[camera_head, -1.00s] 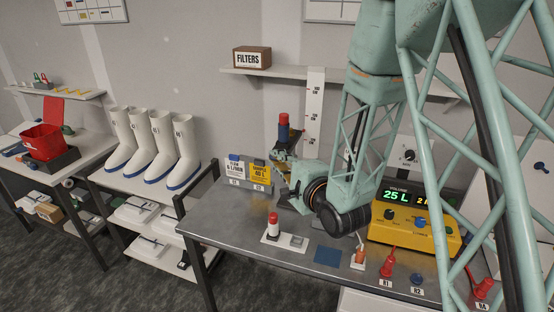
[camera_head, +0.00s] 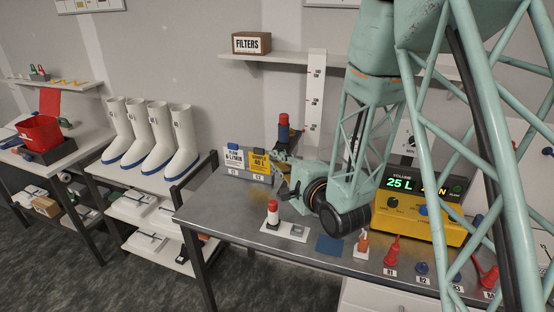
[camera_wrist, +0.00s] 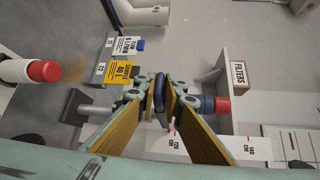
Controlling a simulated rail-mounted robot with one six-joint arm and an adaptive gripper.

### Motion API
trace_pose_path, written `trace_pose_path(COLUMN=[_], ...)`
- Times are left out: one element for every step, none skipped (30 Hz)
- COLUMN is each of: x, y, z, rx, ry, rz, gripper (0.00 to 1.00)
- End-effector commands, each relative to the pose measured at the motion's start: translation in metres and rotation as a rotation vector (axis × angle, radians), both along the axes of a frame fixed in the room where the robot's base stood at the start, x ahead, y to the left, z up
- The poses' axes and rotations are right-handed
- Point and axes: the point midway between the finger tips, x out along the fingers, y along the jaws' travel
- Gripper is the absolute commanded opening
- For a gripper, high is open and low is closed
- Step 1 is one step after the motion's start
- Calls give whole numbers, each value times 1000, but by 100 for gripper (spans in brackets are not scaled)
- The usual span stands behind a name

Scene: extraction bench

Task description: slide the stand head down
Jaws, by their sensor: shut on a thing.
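The stand head shows in the head view as a red-topped, dark blue cylinder (camera_head: 283,133) beside the tall white scale (camera_head: 315,90) at the back of the bench. In the wrist view the red and blue cylinder (camera_wrist: 215,104) lies just right of my fingers, and a grey rod (camera_wrist: 95,111) sticks out on the left. My gripper (camera_wrist: 160,90) is shut on a dark blue rounded part (camera_wrist: 160,82), apparently the stand head's grip. In the head view my gripper (camera_head: 281,157) is just below the cylinder, partly hidden by my wrist. The stand's lower part is hidden.
Yellow sample card (camera_head: 259,161) and white flow card (camera_head: 234,158) stand close left of my gripper. A red-and-white bottle (camera_head: 273,213), blue mat (camera_head: 329,248) and yellow volume unit (camera_head: 418,215) are on the bench. The FILTERS box (camera_head: 251,42) sits on the shelf above.

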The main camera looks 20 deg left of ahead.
Motion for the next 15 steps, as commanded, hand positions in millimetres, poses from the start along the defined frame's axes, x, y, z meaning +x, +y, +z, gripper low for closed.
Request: trace_pose_path(x=[-1,-1,-1,-1,-1,-1,-1,-1,-1,-1,-1,-1,-1,-1,-1], y=[0,0,0,0,0,0,0,0,0,0,0,0,0,0,0], z=[-7,-9,-11,-13,-15,-18,-19,-21,-24,-25,-27,-28,-29,-30,-31], rx=[-1,-1,-1,-1,-1,-1,-1,-1,-1,-1,-1,-1,-1,-1,-1], ry=[3,3,3,3,3,3,3,3,3,3,3,3,3,3,3], rz=[1,1,1,1,1,1,1,1,1,1,1,1,1,1,1], gripper=[0,0,0,0,0,0,0,0,0,0,0,0,0,0,0])
